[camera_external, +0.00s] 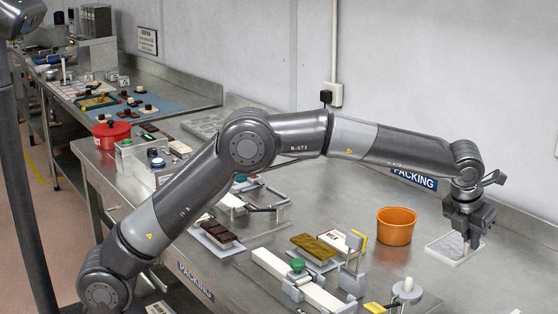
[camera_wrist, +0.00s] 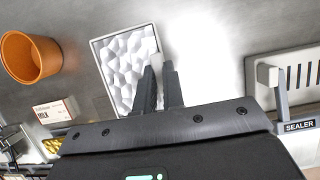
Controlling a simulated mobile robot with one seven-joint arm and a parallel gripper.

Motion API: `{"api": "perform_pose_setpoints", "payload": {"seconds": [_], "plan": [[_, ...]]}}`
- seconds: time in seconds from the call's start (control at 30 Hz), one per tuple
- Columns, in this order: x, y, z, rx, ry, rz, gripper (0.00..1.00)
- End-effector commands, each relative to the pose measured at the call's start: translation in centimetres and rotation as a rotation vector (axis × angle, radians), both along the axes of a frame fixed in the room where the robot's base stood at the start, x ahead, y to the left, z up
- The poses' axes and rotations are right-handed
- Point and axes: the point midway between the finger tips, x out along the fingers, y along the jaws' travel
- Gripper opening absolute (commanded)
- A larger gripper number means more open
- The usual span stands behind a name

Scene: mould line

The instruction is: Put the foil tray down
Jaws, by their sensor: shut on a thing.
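The foil tray (camera_external: 452,249) is a pale, shallow rectangular tray with a crinkled silvery inside, at the right end of the steel packing table. It also shows in the wrist view (camera_wrist: 124,62), upper middle. My gripper (camera_external: 470,240) points down over its right side. In the wrist view the fingertips (camera_wrist: 161,66) are close together at the tray's right rim, shut on it. The tray looks about level. It is at or just above the table top; I cannot tell whether it touches.
An orange tub (camera_external: 396,226) stands just left of the tray. Chocolate bars (camera_external: 318,248), a white card and a bench press (camera_external: 300,280) lie further left. In the wrist view a slotted sealer (camera_wrist: 290,75) is at right. Bare steel lies behind the tray.

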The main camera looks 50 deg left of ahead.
Motion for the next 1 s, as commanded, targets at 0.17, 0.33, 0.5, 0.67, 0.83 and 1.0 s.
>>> {"api": "perform_pose_setpoints", "payload": {"seconds": [0.17, 0.33, 0.5, 0.67, 0.83, 1.0], "plan": [[3.4, 2.6, -2.5, 0.003, 0.001, 0.007, 0.0], [6.4, 4.7, -4.7, 0.001, 0.001, 0.007, 0.0], [8.2, 5.9, -6.0, 0.001, 0.0, 0.005, 0.0], [8.6, 6.2, -6.7, 0.002, 0.0, 0.004, 0.0], [8.5, 6.2, -9.1, 0.003, 0.003, 0.003, 0.0], [8.6, 6.2, -10.3, 0.001, -0.001, 0.005, 0.0]]}}
